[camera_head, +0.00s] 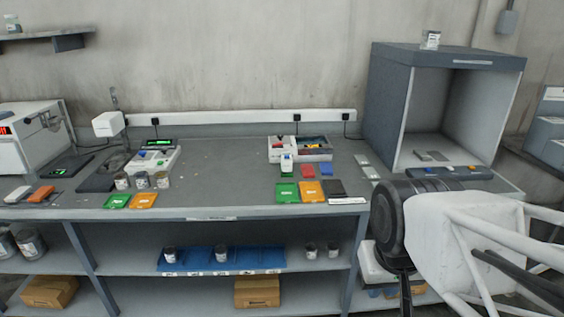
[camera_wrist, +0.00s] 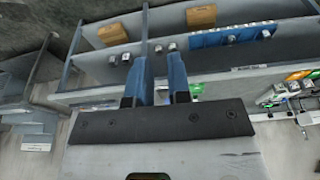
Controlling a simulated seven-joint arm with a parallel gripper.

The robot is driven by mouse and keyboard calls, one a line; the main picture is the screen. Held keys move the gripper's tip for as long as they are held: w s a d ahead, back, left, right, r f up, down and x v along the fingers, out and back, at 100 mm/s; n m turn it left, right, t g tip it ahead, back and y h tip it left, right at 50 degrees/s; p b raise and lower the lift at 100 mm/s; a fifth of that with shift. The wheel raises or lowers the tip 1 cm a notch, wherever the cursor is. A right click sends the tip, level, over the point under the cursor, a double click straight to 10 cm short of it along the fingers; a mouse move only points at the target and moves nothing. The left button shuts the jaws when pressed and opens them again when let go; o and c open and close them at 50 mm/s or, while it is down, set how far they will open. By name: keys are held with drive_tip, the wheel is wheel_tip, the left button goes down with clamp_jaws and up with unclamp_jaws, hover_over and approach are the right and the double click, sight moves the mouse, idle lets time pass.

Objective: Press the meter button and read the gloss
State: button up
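I cannot tell for sure which of the two is the gloss meter. My gripper's two blue fingers (camera_wrist: 159,80) show in the wrist view, apart with nothing between them. They point towards the bench front and shelves. In the head view my arm is at the right, before the bench's right end, and the fingers are not clear there.
Green and orange panels (camera_head: 300,192) lie near the bench's front edge. Several cans (camera_head: 142,180) stand at the left. A grey booth (camera_head: 380,95) with a blue-dark control strip (camera_head: 450,173) is at the right. The bench middle (camera_head: 220,175) is clear. Shelves below hold cans and a blue tray (camera_head: 195,258).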

clamp_jaws()
idle(1.1)
drive_tip(key=w+a+r+t+y, duration=0.1)
drive_tip(key=w+a+r, duration=0.15)
drive_tip(key=w, duration=1.15)
drive_tip(key=w+a+r+y, duration=0.1)
drive_tip(key=w+r, duration=0.3)
drive_tip(key=w, duration=1)
drive_tip(key=w+a+r+t+y, duration=0.1)
drive_tip(key=w+a+r+y, duration=0.15)
drive_tip(key=w, duration=1.15)
drive_tip(key=w+a+f+t, duration=0.1)
drive_tip(key=w+f, duration=0.3)
drive_tip(key=w, duration=0.8)
drive_tip(key=w+f+m+t, duration=0.1)
drive_tip(key=w+f, duration=0.3)
drive_tip(key=w, duration=0.9)
drive_tip(key=w+a+f+y, duration=0.1)
drive_tip(key=w+f, duration=0.3)
drive_tip(key=w, duration=0.9)
drive_tip(key=shift+a+m+t, duration=0.3)
drive_tip(key=shift+a+t, duration=0.05)
drive_tip(key=shift+t, duration=0.05)
